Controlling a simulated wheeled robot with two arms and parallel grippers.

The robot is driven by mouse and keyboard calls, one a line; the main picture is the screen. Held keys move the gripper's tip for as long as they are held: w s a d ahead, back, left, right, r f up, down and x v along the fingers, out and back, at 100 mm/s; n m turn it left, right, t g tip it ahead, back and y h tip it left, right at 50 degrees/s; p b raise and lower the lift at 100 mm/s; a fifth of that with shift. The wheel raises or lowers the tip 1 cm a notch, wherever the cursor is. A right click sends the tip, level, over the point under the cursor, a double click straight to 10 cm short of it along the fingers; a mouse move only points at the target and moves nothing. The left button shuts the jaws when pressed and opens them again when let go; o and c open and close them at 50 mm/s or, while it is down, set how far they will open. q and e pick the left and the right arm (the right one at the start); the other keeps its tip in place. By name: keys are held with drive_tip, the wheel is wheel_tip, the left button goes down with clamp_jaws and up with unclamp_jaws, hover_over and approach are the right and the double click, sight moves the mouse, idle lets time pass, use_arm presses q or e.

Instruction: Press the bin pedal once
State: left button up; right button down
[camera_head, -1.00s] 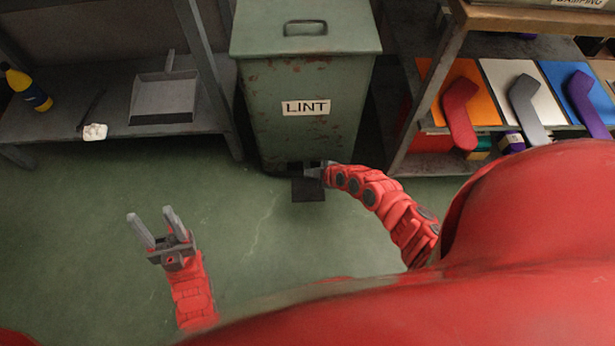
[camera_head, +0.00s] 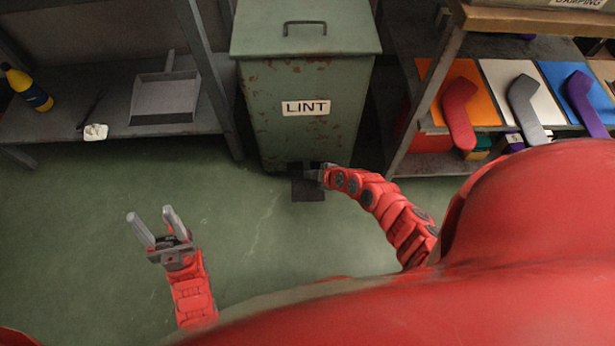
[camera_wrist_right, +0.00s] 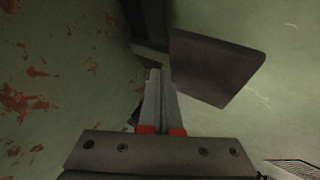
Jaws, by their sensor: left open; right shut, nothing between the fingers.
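The green lint bin (camera_head: 300,110), with a "LINT" label and rust marks, stands at the top middle of the head view. Its lid looks shut. Its dark pedal (camera_head: 307,190) sticks out at the foot of the bin. My right gripper (camera_head: 312,174) is shut and empty at the pedal. In the right wrist view the shut fingers (camera_wrist_right: 155,85) point at the bin's base beside the pedal plate (camera_wrist_right: 213,68). I cannot tell whether they touch it. My left gripper (camera_head: 152,223) is open and empty over the floor at the lower left.
A grey shelf (camera_head: 110,123) at left holds a dustpan (camera_head: 165,98), a yellow-and-blue bottle (camera_head: 29,88) and a white crumpled thing (camera_head: 95,132). A shelf unit at right holds red (camera_head: 459,115), grey (camera_head: 525,105) and purple (camera_head: 585,98) sock shapes. The floor (camera_head: 90,240) at left is clear.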

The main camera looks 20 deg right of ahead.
drive_tip(key=shift+s+f+b, duration=0.2)
drive_tip(key=shift+f+b, duration=0.1)
drive_tip(key=shift+f, duration=0.6)
drive_tip(key=shift+s+f+b, duration=0.2)
drive_tip(key=shift+f+b, duration=0.05)
drive_tip(key=shift+f, duration=0.6)
idle(0.6)
drive_tip(key=shift+r, duration=0.1)
wheel_tip(320, 180, up, 3)
drive_tip(key=p, duration=0.4)
drive_tip(key=shift+w+a, duration=0.1)
drive_tip(key=shift+r+p, duration=0.5)
drive_tip(key=shift+p, duration=0.15)
drive_tip(key=shift+w+r, duration=0.1)
drive_tip(key=shift+w, duration=0.1)
drive_tip(key=r+p, duration=0.1)
drive_tip(key=p, duration=0.1)
drive_tip(key=r+p, duration=0.4)
drive_tip(key=shift+w+r, duration=0.1)
drive_tip(key=shift+w, duration=0.15)
idle(0.7)
